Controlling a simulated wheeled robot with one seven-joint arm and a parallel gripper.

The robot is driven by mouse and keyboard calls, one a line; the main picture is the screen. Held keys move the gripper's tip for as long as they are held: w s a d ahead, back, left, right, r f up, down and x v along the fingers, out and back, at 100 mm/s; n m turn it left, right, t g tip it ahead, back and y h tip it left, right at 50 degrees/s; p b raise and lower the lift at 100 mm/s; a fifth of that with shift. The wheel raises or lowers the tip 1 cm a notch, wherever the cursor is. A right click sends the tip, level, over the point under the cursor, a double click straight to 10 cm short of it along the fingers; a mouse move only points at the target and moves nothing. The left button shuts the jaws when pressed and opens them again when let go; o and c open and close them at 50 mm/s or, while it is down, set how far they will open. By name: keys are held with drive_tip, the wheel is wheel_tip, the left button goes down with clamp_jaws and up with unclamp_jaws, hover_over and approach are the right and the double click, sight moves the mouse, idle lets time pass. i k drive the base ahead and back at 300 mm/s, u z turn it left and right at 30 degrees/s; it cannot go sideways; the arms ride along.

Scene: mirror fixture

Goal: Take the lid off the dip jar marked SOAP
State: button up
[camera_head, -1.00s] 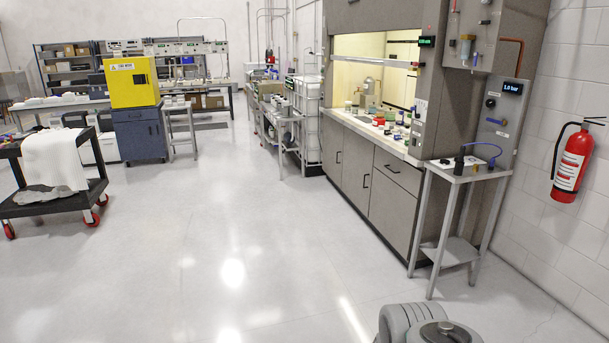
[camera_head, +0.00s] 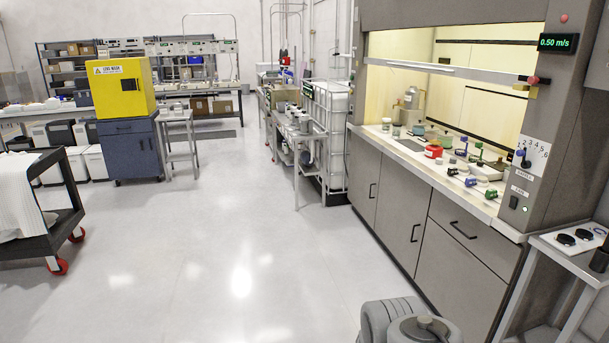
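I cannot pick out a dip jar marked SOAP; no such label is legible at this distance. Several small containers stand on the worktop of the lit fume hood (camera_head: 478,186) at the right, among them a red one (camera_head: 433,151) and a grey-green one (camera_head: 416,130). Their lids and markings are too small to tell. A grey rounded part of my own body shows at the bottom edge, right of the middle. The fingers of my gripper are not in view.
A small metal side table (camera_head: 552,249) stands at the lower right beside the hood. A black cart (camera_head: 62,222) with red wheels is at the left. A yellow cabinet (camera_head: 122,87) on a blue base and a caged white tank (camera_head: 330,120) stand farther back. The middle floor is clear.

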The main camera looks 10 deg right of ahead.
sight(447, 134)
drive_tip(key=z, duration=0.25)
drive_tip(key=i, duration=2.65)
drive_tip(key=z, duration=0.7)
drive_tip(key=i, duration=1.7)
drive_tip(key=z, duration=0.3)
